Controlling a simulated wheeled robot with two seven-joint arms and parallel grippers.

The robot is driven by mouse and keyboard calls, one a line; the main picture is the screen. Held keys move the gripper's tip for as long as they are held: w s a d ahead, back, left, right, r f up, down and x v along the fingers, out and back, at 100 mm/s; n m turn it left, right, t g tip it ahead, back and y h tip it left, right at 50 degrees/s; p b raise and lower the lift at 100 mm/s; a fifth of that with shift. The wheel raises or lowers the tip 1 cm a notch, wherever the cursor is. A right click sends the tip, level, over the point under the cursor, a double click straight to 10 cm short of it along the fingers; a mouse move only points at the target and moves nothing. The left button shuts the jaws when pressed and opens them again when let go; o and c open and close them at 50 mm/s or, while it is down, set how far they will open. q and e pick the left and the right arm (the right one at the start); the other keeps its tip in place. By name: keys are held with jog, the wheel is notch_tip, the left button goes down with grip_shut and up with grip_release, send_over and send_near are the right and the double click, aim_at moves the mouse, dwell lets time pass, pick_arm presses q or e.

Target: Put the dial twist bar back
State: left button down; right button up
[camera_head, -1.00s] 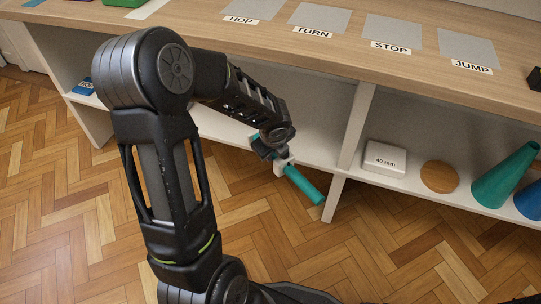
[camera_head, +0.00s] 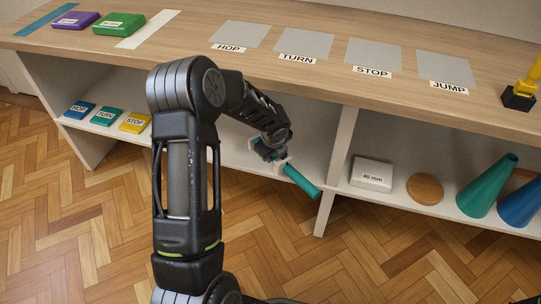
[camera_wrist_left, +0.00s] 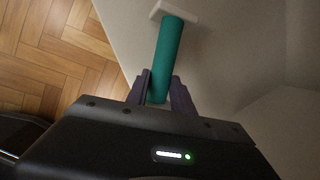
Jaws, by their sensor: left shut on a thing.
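The teal bar (camera_head: 303,182), which I take for the dial twist bar, is a plain round rod. My left gripper (camera_head: 274,160) is shut on it. The bar slants down to the right in front of the lower shelf, left of the upright divider. In the left wrist view, the bar (camera_wrist_left: 167,50) stands out from between the dark fingers of my left gripper (camera_wrist_left: 160,92). A pale piece (camera_wrist_left: 173,12) shows at its far end; whether it belongs to the bar is unclear. My right gripper is not in view.
The wooden top (camera_head: 190,62) carries grey squares labelled HOP, TURN, STOP and JUMP. The lower shelf holds small labelled blocks (camera_head: 106,117) at left. A white 40 mm block (camera_head: 371,174), a wooden disc (camera_head: 425,189) and cones (camera_head: 487,187) stand right of the divider (camera_head: 337,165).

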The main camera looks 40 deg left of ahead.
pick_arm(q)
jog(key=shift+w+a, duration=0.25)
jog(key=shift+w, duration=0.45)
jog(key=shift+f, duration=0.55)
jog(key=c, duration=0.7)
grip_release()
jog(key=shift+r, duration=0.1)
